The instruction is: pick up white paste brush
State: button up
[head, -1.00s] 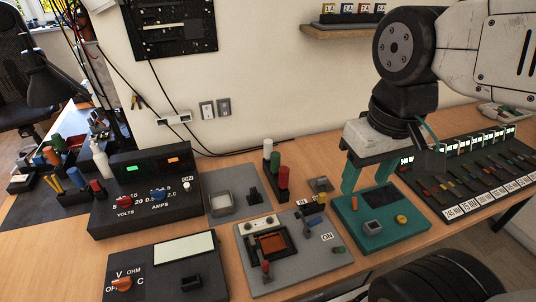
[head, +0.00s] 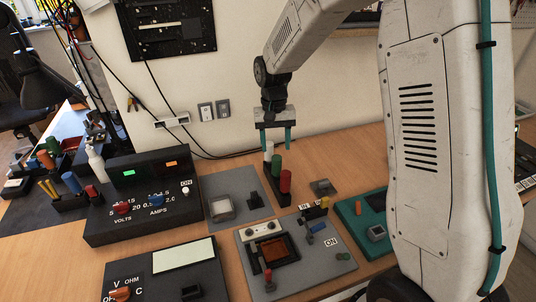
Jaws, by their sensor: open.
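The white paste brush, seen as a white cylinder (head: 269,149), stands upright in a small dark holder (head: 268,184) at the back of the workbench. A green cylinder (head: 276,165) and a red cylinder (head: 285,181) stand in the same holder, nearer to me. My gripper (head: 276,149) points down at the holder with its two teal fingers apart and nothing held. In the picture the white top shows between the fingertips, closer to the left one. I cannot tell whether the fingers are around it or still behind or above it.
A dark power supply (head: 145,195) stands further left. A grey test board (head: 290,252) is in front. My arm hides much of the right side, including part of a teal board (head: 352,212).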

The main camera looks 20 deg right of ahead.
aim_at(269, 143)
jog(key=shift+m+t, duration=0.6)
jog(key=shift+t, duration=0.1)
jog(key=w, duration=0.6)
jog(key=shift+w+a, duration=0.2)
jog(key=shift+a, duration=0.05)
jog(key=shift+a+f, duration=0.1)
jog(key=shift+m, duration=0.3)
jog(key=f, duration=0.7)
jog(key=shift+s+d+f, duration=0.2)
jog(key=shift+s+d, duration=0.05)
jog(key=shift+d, duration=0.1)
jog(key=c, duration=1.1)
